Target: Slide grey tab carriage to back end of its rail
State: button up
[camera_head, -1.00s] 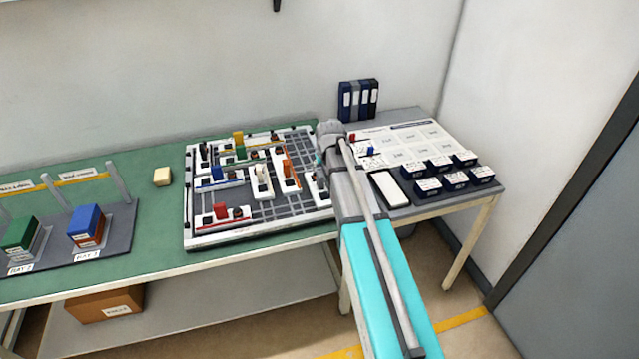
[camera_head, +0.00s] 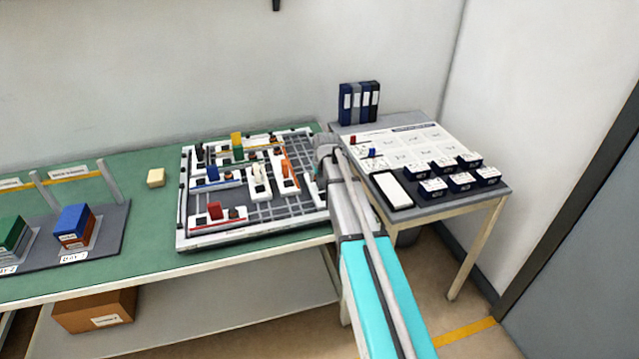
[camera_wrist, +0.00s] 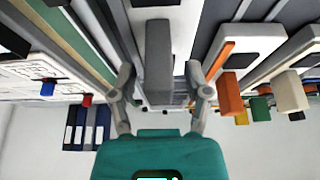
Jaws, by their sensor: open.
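The grey tab (camera_wrist: 158,55) fills the upper middle of the wrist view, standing on a white base above a dark rail slot. My gripper (camera_wrist: 160,85) is open, with one finger on each side of the grey tab. Gaps show between the fingers and the tab, so I cannot see either one pressing on it. In the head view, my arm hides the grey tab and the fingers at the right side of the white-framed rail board (camera_head: 250,236).
An orange tab (camera_wrist: 229,92) and a cream tab (camera_wrist: 290,92) stand beside the gripper in the wrist view. The red tab (camera_head: 215,211) and blue tab (camera_head: 212,174) stand on other rails. Dark blue binders (camera_head: 359,103) stand on the right-hand table.

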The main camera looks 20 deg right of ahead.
jog(key=shift+w+f, duration=0.15)
jog(key=shift+f, duration=0.25)
grip_shut()
